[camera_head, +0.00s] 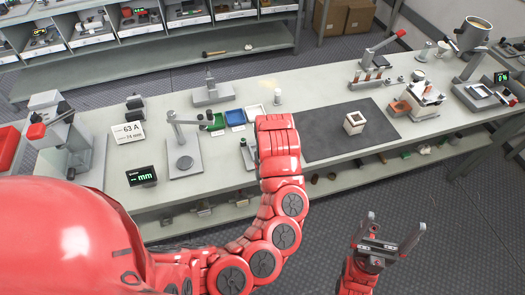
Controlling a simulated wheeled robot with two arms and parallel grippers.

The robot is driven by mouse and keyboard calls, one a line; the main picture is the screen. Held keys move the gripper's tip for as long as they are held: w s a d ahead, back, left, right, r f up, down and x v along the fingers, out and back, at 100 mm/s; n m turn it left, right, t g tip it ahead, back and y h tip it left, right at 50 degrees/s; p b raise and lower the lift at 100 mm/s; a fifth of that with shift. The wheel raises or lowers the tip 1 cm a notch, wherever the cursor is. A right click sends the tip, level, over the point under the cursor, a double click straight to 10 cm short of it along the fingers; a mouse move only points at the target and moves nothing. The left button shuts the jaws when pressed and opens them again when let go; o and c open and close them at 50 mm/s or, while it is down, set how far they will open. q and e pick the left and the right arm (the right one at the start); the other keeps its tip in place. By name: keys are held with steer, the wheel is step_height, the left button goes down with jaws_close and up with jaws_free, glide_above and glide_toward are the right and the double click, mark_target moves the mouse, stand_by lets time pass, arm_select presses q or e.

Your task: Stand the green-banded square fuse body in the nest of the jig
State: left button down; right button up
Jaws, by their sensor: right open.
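A pale square block with a dark opening in its top (354,122) stands on the dark mat (320,143). I see no green band on it and cannot tell whether it is the fuse body or the jig's nest. No green-banded body can be made out elsewhere. My right gripper (388,237) is open and empty, low in front of the bench, well apart from the block. My left arm (275,140) reaches up over the bench left of the mat. Its fingers do not show, and it hides part of the bench.
A gauge stand (186,150) and a lever press (65,140) stand further left. Lever devices (372,72) and a clamp fixture (425,97) stand behind and right of the mat. The mat is mostly clear.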

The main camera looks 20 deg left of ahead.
arm_select(q)
steer(key=w+a, duration=0.1)
steer(key=w, duration=0.1)
steer(key=w+a, duration=0.1)
steer(key=w, duration=0.2)
steer(key=w+a, duration=0.2)
steer(key=w, duration=0.1)
steer(key=shift+w+f+p, duration=0.2)
steer(key=shift+f+p, duration=0.05)
steer(key=shift+p, duration=0.05)
steer(key=shift+w+a, duration=0.2)
steer(key=shift+w, duration=0.1)
steer(key=shift+a+f+b, duration=0.2)
steer(key=shift+f+b, duration=0.05)
steer(key=shift+b, duration=0.05)
steer(key=shift+w, duration=0.35)
steer(key=shift+w+a+p, duration=0.4)
steer(key=shift+w+a, duration=0.1)
steer(key=shift+w, duration=0.25)
steer(key=shift+w+a+f, duration=0.3)
steer(key=shift+w+a, duration=0.05)
steer(key=shift+w, duration=0.35)
steer(key=shift+w+a+r, duration=0.15)
steer(key=shift+w, duration=0.3)
steer(key=shift+w+p, duration=0.15)
steer(key=shift+p, duration=0.35)
step_height(320, 180, down, 3)
steer(key=shift+p, duration=0.35)
steer(key=shift+a+f, duration=0.1)
steer(key=shift+f, duration=0.15)
